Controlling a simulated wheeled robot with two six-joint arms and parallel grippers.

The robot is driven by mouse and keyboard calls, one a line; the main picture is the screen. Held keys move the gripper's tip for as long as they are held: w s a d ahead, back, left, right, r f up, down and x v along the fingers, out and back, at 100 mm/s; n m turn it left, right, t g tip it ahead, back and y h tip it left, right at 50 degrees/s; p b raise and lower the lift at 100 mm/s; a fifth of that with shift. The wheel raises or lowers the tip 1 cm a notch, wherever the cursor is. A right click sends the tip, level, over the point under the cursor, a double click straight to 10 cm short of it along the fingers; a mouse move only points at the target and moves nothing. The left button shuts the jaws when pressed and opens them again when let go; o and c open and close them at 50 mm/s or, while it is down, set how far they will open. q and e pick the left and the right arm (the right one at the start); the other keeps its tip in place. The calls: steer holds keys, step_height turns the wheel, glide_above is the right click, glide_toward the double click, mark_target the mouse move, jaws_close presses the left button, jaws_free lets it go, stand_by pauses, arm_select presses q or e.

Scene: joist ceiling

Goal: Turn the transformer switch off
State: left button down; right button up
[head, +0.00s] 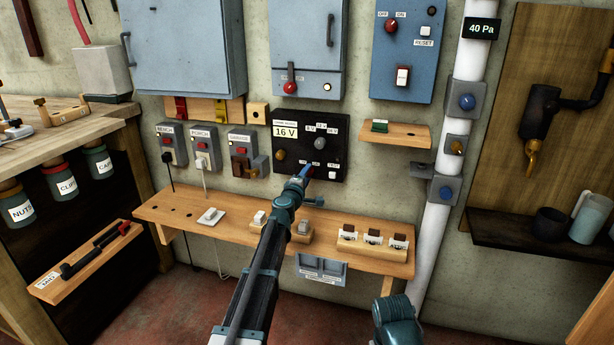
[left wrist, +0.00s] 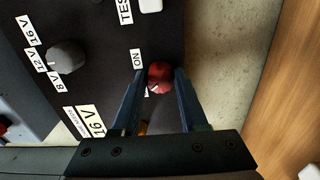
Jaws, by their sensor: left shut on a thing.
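My right gripper does not show.
A wooden shelf (head: 185,208) with small switches runs below the panel. A small shelf (head: 405,137) and a white pipe (head: 433,235) stand to the right.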

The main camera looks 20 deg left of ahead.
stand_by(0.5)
arm_select(q)
steer(key=shift+c, duration=2.2)
jaws_free()
steer(key=s, duration=1.4)
steer(key=shift+a, duration=0.3)
